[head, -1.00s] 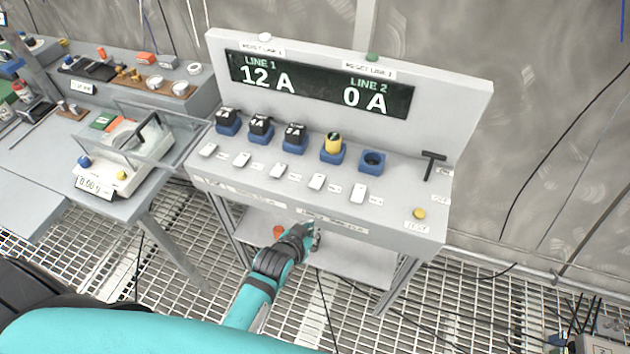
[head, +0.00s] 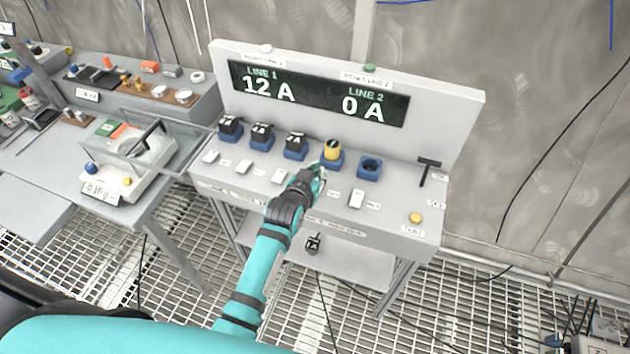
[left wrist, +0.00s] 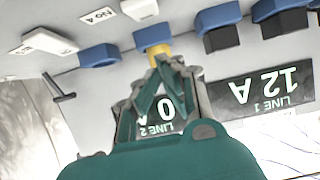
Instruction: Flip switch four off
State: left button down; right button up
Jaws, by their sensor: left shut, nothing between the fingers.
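The grey console (head: 400,222) carries a row of white rocker switches below blue sockets. Switch four is hidden behind my left gripper (head: 320,172) in the head view. In the left wrist view, switch four (left wrist: 140,8) is partly cut by the top edge, beside its "No 4" label (left wrist: 95,16). Its on or off position cannot be told. My left gripper is shut and empty, its tips over the switch row near the yellow plug (head: 332,150) in the fourth socket. Contact cannot be told. Switch five (head: 356,199) is to the right. My right gripper is not in view.
The display (head: 318,95) reads LINE 1 12 A and LINE 2 0 A. Black plugs (head: 262,132) fill the left sockets; the fifth socket (head: 370,165) is empty. A black T-handle (head: 428,168) and yellow button (head: 415,218) are at the right. A scale (head: 122,172) stands left.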

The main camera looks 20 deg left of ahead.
pick_arm(q)
jog(key=shift+s+a+f, duration=0.1)
jog(key=shift+s+f, duration=0.2)
jog(key=shift+f, duration=0.6)
jog(key=shift+s+f, duration=0.3)
jog(key=shift+f, duration=0.55)
jog(key=shift+f, duration=0.1)
